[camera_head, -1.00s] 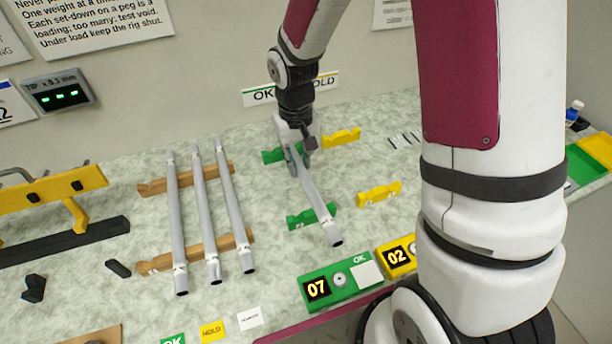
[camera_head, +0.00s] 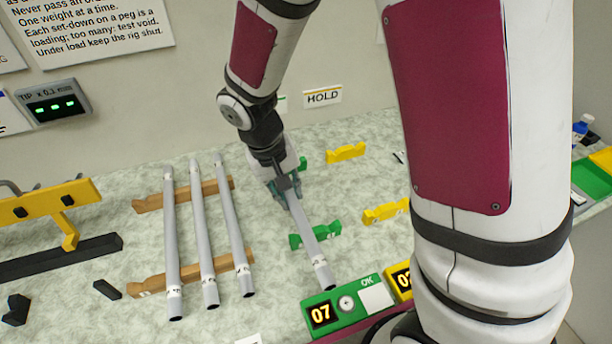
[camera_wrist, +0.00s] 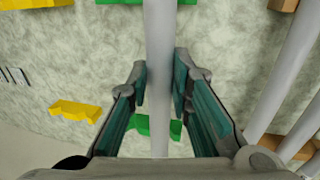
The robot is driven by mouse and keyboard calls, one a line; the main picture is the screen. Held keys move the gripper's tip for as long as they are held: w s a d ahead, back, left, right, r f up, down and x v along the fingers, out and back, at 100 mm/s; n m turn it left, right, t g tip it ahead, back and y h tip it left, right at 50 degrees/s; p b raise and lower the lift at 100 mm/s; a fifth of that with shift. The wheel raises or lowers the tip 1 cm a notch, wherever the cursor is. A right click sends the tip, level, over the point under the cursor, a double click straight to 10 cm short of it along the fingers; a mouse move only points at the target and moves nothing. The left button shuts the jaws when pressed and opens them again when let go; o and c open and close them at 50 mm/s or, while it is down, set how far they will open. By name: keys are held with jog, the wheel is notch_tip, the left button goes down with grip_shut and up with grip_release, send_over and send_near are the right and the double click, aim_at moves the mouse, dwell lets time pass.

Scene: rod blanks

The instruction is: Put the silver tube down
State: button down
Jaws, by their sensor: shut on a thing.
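My gripper (camera_head: 284,188) is shut on a silver tube (camera_head: 305,225) over the green pair of notched rests. In the wrist view the tube (camera_wrist: 158,50) runs between both fingers (camera_wrist: 160,90). The near green rest (camera_head: 315,235) lies under the tube's near half, with the tube crossing its middle. The far green rest (camera_head: 302,163) is mostly hidden behind my gripper. The near end of the tube reaches toward the green 07 box (camera_head: 337,310). I cannot tell whether the tube touches the rests.
Three other silver tubes (camera_head: 172,240) lie side by side on wooden rests (camera_head: 150,285) to the left. Yellow rests (camera_head: 345,152) stand to the right. A yellow rig (camera_head: 40,200) is at far left. My arm hides part of the right bench.

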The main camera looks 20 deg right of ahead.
jog(key=w+d, duration=0.1)
jog(key=d, duration=0.1)
jog(key=w+d, duration=0.2)
jog(key=w+d+f, duration=0.1)
jog(key=w+d, duration=0.1)
jog(key=shift+w+d, duration=0.2)
jog(key=shift+d, duration=0.05)
jog(key=shift+a+x, duration=0.2)
jog(key=shift+x, duration=0.6)
jog(key=shift+a+x, duration=0.15)
jog(key=shift+x, duration=0.65)
jog(key=shift+f, duration=0.25)
jog(key=c, duration=1.4)
grip_release()
jog(key=shift+c, duration=0.2)
jog(key=shift+r, duration=0.1)
